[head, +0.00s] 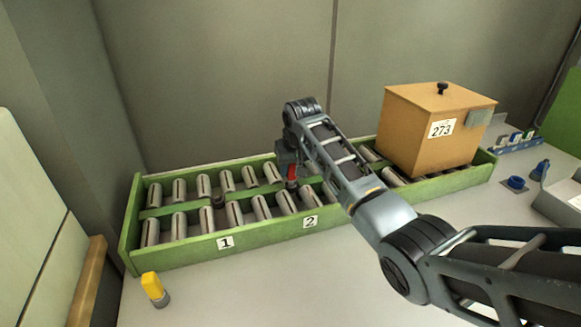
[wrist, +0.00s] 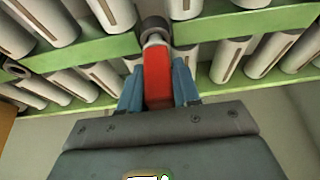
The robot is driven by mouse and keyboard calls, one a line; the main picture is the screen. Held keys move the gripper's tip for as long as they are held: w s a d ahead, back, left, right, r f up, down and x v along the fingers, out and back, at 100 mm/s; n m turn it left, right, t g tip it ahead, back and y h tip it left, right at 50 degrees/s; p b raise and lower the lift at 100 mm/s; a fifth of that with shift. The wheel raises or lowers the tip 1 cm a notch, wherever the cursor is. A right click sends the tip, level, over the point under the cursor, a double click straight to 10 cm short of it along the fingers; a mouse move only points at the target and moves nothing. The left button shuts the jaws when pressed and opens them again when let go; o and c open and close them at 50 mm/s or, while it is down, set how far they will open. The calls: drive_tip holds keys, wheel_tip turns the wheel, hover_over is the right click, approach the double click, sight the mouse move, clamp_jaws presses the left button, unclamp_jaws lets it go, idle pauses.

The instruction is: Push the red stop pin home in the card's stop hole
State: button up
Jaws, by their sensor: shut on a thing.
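The red stop pin (wrist: 158,80) is between the two blue fingertips of my gripper (wrist: 158,94), which is shut on it. Its pale metal end points at a dark round collar (wrist: 154,25) on the green middle rail in the wrist view. The end overlaps the collar; I cannot tell how deep it sits. In the head view the red pin (head: 292,171) shows below my gripper (head: 289,160), over the green roller rack (head: 180,252). The collar shows just under it. No card can be made out for certain.
An orange box (head: 405,130) labelled 273 stands on the rack's right end. A yellow pin (head: 152,285) stands on the table at front left. A blue ring (head: 515,184) and a grey bin (head: 562,205) are at right. The table's front middle is clear.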

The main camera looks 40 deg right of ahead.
drive_tip(key=shift+f, duration=0.55)
drive_tip(key=o, duration=1.1)
drive_tip(key=v, duration=0.7)
drive_tip(key=shift+s+a+r+b, duration=0.1)
drive_tip(key=shift+s+r+b, duration=0.05)
drive_tip(key=shift+r+b, duration=0.15)
